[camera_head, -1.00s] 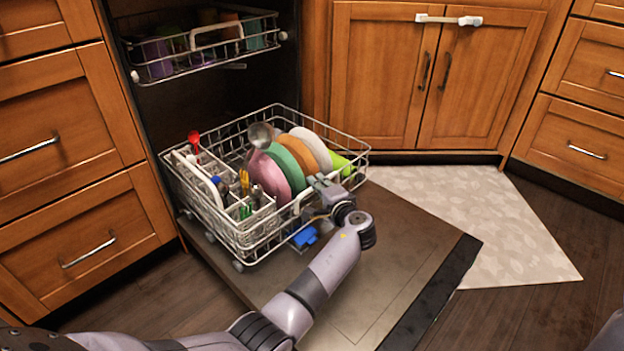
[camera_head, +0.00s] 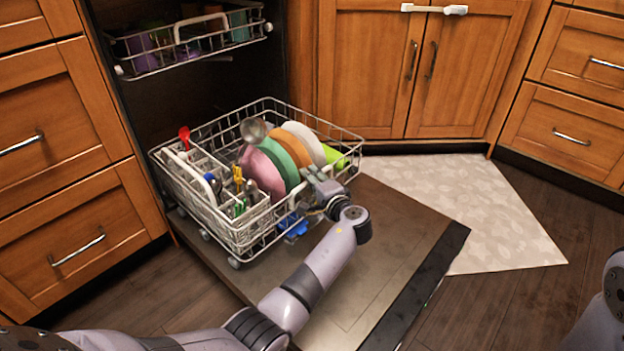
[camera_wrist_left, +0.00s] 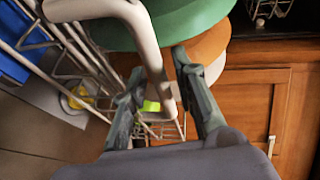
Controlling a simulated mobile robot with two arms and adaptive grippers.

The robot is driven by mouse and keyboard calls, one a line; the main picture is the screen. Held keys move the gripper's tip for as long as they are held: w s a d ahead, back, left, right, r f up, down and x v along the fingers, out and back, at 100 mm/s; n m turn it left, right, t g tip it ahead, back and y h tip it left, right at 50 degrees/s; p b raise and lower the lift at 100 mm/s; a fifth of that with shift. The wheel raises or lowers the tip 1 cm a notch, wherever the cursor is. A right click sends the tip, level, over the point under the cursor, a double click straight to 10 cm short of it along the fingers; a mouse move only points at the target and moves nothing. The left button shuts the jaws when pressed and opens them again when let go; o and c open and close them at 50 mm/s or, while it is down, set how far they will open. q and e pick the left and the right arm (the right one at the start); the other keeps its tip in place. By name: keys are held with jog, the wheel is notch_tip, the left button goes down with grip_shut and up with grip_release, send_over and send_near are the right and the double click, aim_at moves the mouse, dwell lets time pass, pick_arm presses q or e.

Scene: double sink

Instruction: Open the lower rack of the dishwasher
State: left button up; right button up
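The lower rack (camera_head: 262,232) is a white wire basket pulled out over the lowered dishwasher door (camera_head: 385,285). It holds pink, green, orange and white plates and a cutlery basket. My left gripper (camera_head: 316,187) is at the front of the rack, by its raised light handle (camera_head: 291,200). In the left wrist view the handle bar (camera_wrist_left: 151,50) passes between the two fingers of my left gripper (camera_wrist_left: 160,70). The fingers stand apart; gaps show beside the bar, and firm contact cannot be seen. Of my right arm only a part shows at the right edge; its gripper is out of view.
The upper rack (camera_head: 190,45) with cups hangs above in the dark dishwasher opening. Wooden cabinets (camera_head: 365,70) and drawers (camera_head: 65,170) flank it. A pale mat (camera_head: 490,205) lies on the floor right of the door. The door's outer part is clear.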

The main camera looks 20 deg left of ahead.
pick_arm(q)
jog(key=shift+o, duration=0.3)
jog(key=shift+r, duration=0.1)
jog(key=shift+s+d, duration=0.15)
jog(key=shift+d, duration=0.1)
jog(key=v, duration=0.7)
